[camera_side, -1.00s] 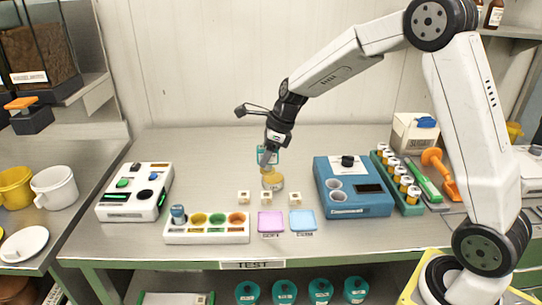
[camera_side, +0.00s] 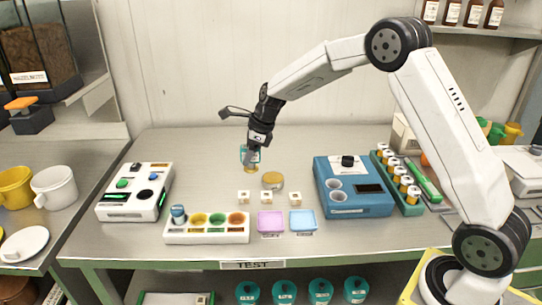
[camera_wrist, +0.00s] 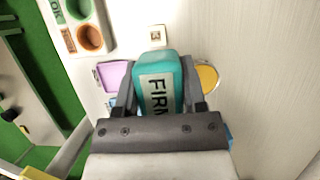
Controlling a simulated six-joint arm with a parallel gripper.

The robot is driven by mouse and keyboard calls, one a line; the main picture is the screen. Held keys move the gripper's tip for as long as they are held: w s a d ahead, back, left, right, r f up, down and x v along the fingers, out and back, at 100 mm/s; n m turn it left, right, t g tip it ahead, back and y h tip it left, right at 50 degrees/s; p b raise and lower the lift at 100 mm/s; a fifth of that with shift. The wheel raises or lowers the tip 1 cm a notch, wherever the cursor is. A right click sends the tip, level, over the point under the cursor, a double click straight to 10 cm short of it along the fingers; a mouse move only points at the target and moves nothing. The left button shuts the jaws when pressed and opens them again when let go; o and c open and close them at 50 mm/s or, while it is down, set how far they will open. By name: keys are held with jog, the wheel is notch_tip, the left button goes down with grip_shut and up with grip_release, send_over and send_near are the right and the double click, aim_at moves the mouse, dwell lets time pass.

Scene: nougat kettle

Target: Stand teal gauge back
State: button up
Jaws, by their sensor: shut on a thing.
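The teal gauge (camera_wrist: 155,85) is between my gripper's (camera_wrist: 160,100) fingers, with "FIRM" on its label in the wrist view. In the side view my gripper (camera_side: 251,152) is shut on the teal gauge (camera_side: 249,160), which hangs roughly upright with a golden tip at its lower end. It is in the air, up and left of a round golden-topped tin (camera_side: 273,180). The white rack (camera_side: 206,236) stands at front left.
Several small cream cubes (camera_side: 266,198) stand behind a purple tray (camera_side: 271,222) and a blue tray (camera_side: 303,221). A blue device (camera_side: 352,187) stands to the right, a white button box (camera_side: 135,192) to the left. The table's back left is clear.

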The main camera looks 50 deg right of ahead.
jog(key=w+f, duration=0.6)
jog(key=shift+w+d+f, duration=0.1)
jog(key=shift+w+d, duration=0.05)
jog(key=shift+w, duration=0.15)
jog(key=shift+f, duration=0.1)
jog(key=shift+w+f, duration=0.25)
jog(key=shift+f, duration=1.5)
jog(key=shift+f, duration=0.1)
jog(key=o, duration=1.1)
jog(key=shift+c, duration=0.2)
jog(key=v, duration=1.2)
